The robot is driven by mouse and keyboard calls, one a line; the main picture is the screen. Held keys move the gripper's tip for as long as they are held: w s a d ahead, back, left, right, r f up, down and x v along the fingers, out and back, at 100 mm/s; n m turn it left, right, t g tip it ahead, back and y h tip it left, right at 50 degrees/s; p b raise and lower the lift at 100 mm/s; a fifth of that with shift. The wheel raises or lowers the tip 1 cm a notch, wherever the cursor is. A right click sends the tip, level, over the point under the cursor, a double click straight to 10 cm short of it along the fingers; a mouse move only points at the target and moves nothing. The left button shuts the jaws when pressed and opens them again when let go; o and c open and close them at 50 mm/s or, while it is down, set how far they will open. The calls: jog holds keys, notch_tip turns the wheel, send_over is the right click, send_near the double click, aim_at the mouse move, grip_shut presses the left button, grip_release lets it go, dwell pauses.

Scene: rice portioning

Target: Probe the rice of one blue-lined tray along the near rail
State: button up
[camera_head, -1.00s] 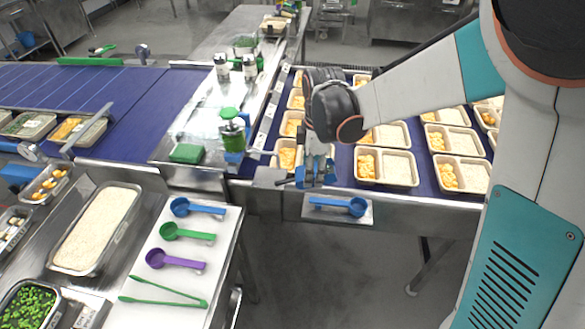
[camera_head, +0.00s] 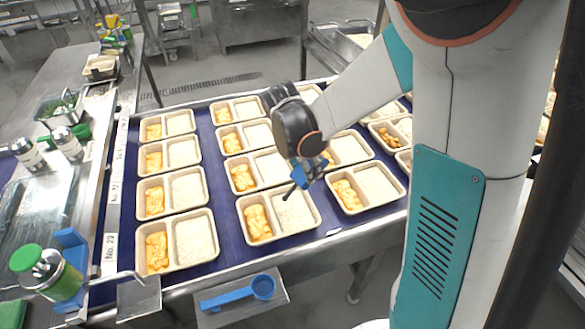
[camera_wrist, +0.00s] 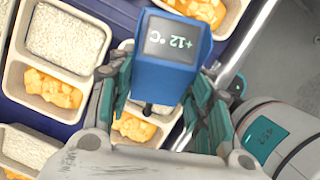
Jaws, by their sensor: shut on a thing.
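My gripper (camera_head: 306,168) is shut on a blue probe thermometer (camera_wrist: 170,52), whose display reads +12 °C upside down in the wrist view. In the head view the thermometer (camera_head: 300,180) is tilted, its dark rod pointing down-left over the rice half of the middle tray (camera_head: 245,232) in the row along the near rail (camera_head: 333,243). I cannot tell whether the tip touches the rice (camera_head: 297,212). Beige two-part trays hold orange food and rice. Other near-rail trays stand at left (camera_head: 138,243) and right (camera_head: 372,208). I make out no blue lining on any tray.
A blue scoop (camera_head: 238,293) lies on a small shelf in front of the near rail. Blue belt shows between the trays.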

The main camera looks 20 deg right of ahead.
jog(key=shift+w+d+f, duration=0.1)
jog(key=shift+w+d, duration=0.05)
jog(key=shift+d, duration=0.2)
jog(key=shift+f+b, duration=3.05)
jog(key=shift+f, duration=1.35)
dwell(3.2)
